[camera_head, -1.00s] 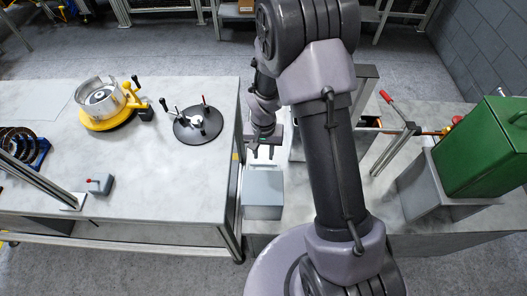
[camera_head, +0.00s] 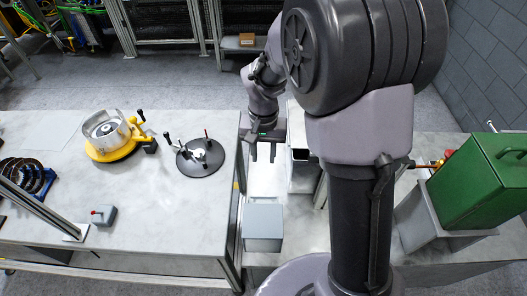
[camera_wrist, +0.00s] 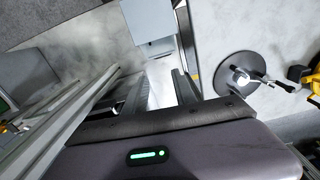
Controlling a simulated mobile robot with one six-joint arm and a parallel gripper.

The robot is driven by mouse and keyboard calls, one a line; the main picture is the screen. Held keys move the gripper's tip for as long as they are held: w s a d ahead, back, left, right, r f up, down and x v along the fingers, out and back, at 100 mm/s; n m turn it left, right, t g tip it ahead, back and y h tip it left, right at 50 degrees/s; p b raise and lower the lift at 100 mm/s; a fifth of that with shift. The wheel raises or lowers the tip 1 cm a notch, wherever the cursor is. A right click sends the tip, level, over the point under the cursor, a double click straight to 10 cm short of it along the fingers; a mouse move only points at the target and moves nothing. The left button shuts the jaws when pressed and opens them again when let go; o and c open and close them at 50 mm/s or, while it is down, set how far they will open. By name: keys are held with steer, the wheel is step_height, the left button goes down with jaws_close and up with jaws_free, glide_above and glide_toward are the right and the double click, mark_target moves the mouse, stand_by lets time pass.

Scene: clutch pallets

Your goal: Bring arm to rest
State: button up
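My gripper (camera_head: 263,152) hangs over the gap between the two tables in the head view, fingers pointing down. In the wrist view its two fingers (camera_wrist: 160,92) stand apart with nothing between them. My arm rises in the foreground and hides part of the right table. The gripper is clear of the grey box (camera_head: 263,222) below it, which also shows in the wrist view (camera_wrist: 150,22).
The left table (camera_head: 150,230) holds a yellow fixture with a metal ring (camera_head: 108,137), a black disc with handles (camera_head: 200,158) and a small grey block with a red knob (camera_head: 103,215). A green box (camera_head: 480,185) stands at right. A grey bin (camera_head: 302,165) is close to the gripper.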

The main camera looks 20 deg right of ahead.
stand_by(0.5)
steer(key=s+a+t+y+b, duration=0.1)
steer(key=s+a+t+b, duration=0.1)
steer(key=s+b, duration=0.6)
steer(key=s+a+r+t+y+b, duration=0.1)
steer(key=s+a+t+b, duration=0.1)
steer(key=s+b, duration=0.6)
steer(key=s+t, duration=0.1)
steer(key=s, duration=0.2)
steer(key=shift+r+t, duration=0.25)
steer(key=shift+t, duration=0.15)
